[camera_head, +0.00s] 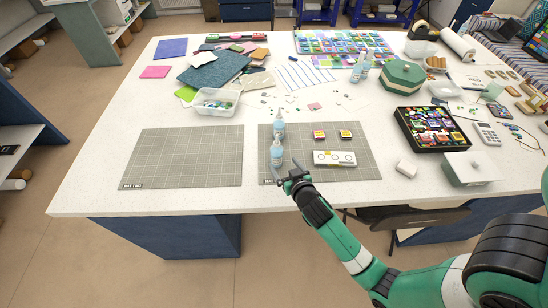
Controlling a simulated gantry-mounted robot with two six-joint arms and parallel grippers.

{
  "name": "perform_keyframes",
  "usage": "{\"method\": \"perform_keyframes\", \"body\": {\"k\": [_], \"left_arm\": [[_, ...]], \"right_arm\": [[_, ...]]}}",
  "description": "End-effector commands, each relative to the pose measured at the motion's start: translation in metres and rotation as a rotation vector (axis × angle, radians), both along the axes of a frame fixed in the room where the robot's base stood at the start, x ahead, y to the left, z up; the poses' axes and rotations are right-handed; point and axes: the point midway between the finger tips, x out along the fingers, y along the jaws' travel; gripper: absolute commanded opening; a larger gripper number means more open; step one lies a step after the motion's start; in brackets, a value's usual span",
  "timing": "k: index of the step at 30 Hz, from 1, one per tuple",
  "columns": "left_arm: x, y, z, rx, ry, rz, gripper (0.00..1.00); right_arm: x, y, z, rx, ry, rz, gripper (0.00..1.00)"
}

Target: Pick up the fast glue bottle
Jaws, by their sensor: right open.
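Two light blue bottles with pale nozzle tops stand upright on the right grey mat (352,173). The nearer bottle (276,154) is close to the mat's front left part, and the farther bottle (279,130) stands just behind it. Their labels are too small to read, so I cannot tell which is the fast glue. My right gripper (287,174) is open at the mat's front edge, just in front of and slightly right of the nearer bottle. It appears empty. My left gripper is out of view.
More bottles (357,73) stand farther back. The left mat (186,157) is bare. A clear tub (217,108) and a black tray (400,131) flank the mats.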

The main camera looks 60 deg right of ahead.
Motion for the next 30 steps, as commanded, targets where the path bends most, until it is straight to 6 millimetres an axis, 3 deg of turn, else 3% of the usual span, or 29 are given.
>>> {"method": "perform_keyframes", "body": {"k": [6, 14, 21, 30], "left_arm": [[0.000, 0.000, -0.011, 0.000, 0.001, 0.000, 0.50], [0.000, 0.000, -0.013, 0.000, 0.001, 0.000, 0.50], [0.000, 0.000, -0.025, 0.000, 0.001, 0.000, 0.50], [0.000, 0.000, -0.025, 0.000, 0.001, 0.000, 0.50]], "right_arm": [[0.028, -0.027, -0.017, 0.001, -0.002, -0.001, 0.92], [0.037, -0.035, -0.020, 0.002, -0.002, 0.000, 0.92], [0.064, -0.060, -0.032, 0.000, -0.001, 0.000, 0.92], [0.070, -0.065, -0.033, 0.000, -0.002, 0.001, 0.92]]}}
